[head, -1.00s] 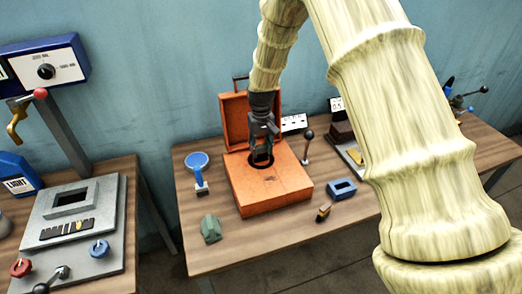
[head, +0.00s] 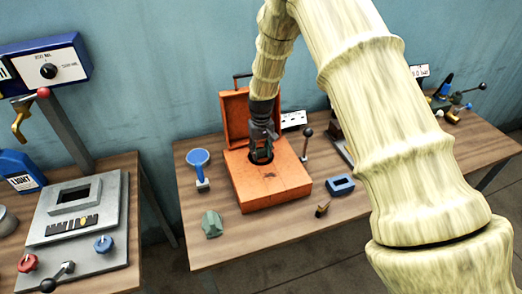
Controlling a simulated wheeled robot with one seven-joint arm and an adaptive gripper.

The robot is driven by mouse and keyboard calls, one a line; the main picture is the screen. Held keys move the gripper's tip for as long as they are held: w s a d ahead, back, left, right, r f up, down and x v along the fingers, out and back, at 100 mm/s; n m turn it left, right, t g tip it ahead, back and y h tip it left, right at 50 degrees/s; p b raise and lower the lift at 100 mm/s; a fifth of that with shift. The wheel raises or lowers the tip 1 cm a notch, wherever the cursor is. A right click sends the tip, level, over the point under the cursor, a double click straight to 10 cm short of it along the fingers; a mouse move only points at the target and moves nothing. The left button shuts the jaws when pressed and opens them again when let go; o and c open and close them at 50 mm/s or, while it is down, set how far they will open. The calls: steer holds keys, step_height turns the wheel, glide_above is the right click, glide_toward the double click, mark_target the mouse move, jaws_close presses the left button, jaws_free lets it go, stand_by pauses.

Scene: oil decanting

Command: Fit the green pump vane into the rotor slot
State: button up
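The orange pump housing (head: 278,186) sits on the middle table with its lid raised at the back. A dark round opening is in its top face. My gripper (head: 261,155) points down into this opening, its fingertips at or just inside the rim. A dark, slightly greenish shape shows between the fingers; I cannot tell whether it is the green vane or part of the gripper. The rotor slot is hidden by the gripper and shadow. A pale green faceted block (head: 212,224) lies at the table's front left, apart from the housing.
A blue round-headed stand (head: 198,165) is left of the housing. A black-knobbed lever (head: 306,143), a blue hollow block (head: 340,185) and a small brass-and-dark piece (head: 322,210) are to its right. My arm covers much of the right side. A grey machine (head: 85,215) fills the left table.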

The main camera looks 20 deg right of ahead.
mark_target(261, 150)
steer(key=o, duration=0.4)
step_height(261, 150, up, 12)
steer(key=b, duration=0.4)
steer(key=shift+r+b, duration=0.15)
steer(key=shift+b, duration=0.2)
